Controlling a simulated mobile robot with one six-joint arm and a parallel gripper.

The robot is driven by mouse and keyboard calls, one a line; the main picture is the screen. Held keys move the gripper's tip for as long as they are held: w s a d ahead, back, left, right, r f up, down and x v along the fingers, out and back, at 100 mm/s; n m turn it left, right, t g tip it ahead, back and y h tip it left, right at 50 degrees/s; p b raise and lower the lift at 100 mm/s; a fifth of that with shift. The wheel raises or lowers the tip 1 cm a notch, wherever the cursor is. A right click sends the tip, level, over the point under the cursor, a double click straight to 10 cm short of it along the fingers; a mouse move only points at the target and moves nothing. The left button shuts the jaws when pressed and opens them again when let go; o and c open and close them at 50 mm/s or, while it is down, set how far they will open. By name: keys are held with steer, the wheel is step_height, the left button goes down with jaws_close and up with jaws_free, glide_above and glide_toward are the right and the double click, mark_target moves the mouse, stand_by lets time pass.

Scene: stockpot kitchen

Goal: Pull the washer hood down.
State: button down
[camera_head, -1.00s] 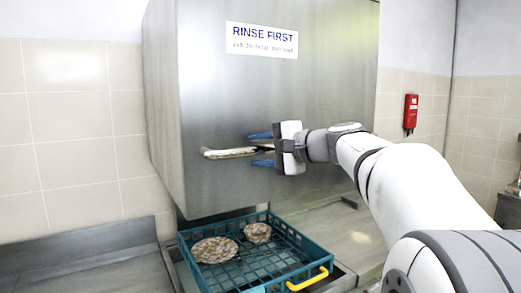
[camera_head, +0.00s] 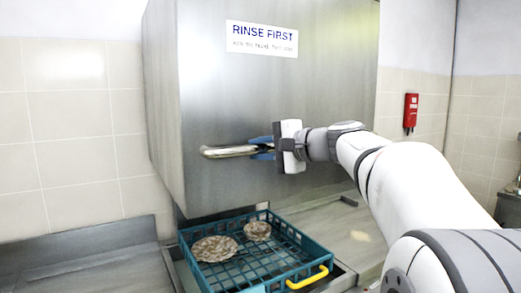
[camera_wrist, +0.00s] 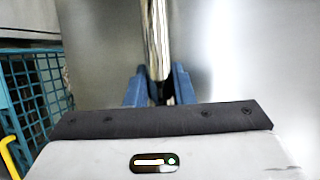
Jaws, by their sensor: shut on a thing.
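The washer hood (camera_head: 250,95) is a large brushed-steel box, raised above the rack, with a "RINSE FIRST" label on its front. Its bar handle (camera_head: 228,151) runs across the lower part of the front face. My gripper (camera_head: 262,147) is shut on the right end of the handle, its blue fingers above and below the bar. In the wrist view the handle (camera_wrist: 157,40) runs in between the two blue fingers (camera_wrist: 160,85). The fingers hide the handle's right end.
A teal rack (camera_head: 262,260) with a yellow grip (camera_head: 308,279) stands under the hood and holds two patterned dishes (camera_head: 214,248). Steel counters (camera_head: 85,272) lie on both sides. A red box (camera_head: 410,112) hangs on the right wall.

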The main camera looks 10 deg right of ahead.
step_height(320, 180, down, 42)
steer(key=b, duration=3.7)
steer(key=shift+f+b, duration=0.25)
steer(key=shift+b, duration=0.15)
steer(key=shift+f, duration=0.15)
steer(key=c, duration=1.3)
jaws_free()
steer(key=shift+o, duration=0.2)
steer(key=shift+r, duration=0.2)
steer(key=p+v, duration=0.1)
steer(key=v, duration=0.6)
steer(key=shift+s+d+p, duration=0.25)
steer(key=shift+s+p, duration=0.05)
steer(key=shift+p, duration=0.05)
